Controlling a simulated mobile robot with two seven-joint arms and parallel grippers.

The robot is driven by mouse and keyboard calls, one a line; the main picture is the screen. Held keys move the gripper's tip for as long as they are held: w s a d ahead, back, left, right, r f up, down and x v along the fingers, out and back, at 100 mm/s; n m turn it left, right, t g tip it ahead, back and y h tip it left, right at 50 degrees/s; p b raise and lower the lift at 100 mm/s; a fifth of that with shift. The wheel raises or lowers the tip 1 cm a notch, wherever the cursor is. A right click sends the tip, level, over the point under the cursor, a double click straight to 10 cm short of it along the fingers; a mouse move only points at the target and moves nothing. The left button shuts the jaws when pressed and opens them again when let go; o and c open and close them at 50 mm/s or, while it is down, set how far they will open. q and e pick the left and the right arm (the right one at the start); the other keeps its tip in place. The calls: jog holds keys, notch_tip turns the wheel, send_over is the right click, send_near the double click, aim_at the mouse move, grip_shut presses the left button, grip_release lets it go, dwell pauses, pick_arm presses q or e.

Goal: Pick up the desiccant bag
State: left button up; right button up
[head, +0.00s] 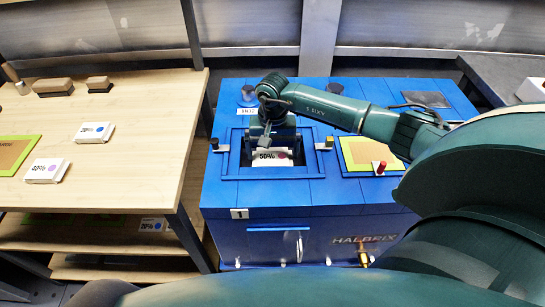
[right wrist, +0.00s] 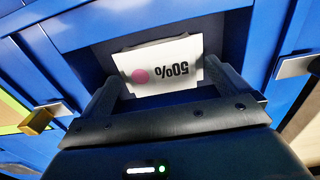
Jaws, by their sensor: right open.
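A white desiccant bag (head: 271,158) marked "50%" with a pink dot lies in the rectangular opening of the blue cabinet (head: 262,194). The bag also shows in the right wrist view (right wrist: 165,68), with its print upside down. My right gripper (head: 274,146) is open over the opening. In the right wrist view its two fingers (right wrist: 163,75) stand at either side of the bag, with the bag seen between them. Whether the fingers touch the bag I cannot tell. The gripper hides part of the bag in the head view. My left gripper is not in view.

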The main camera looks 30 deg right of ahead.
jog(key=shift+f, duration=0.65)
jog(key=shift+c, duration=0.6)
jog(key=c, duration=0.9)
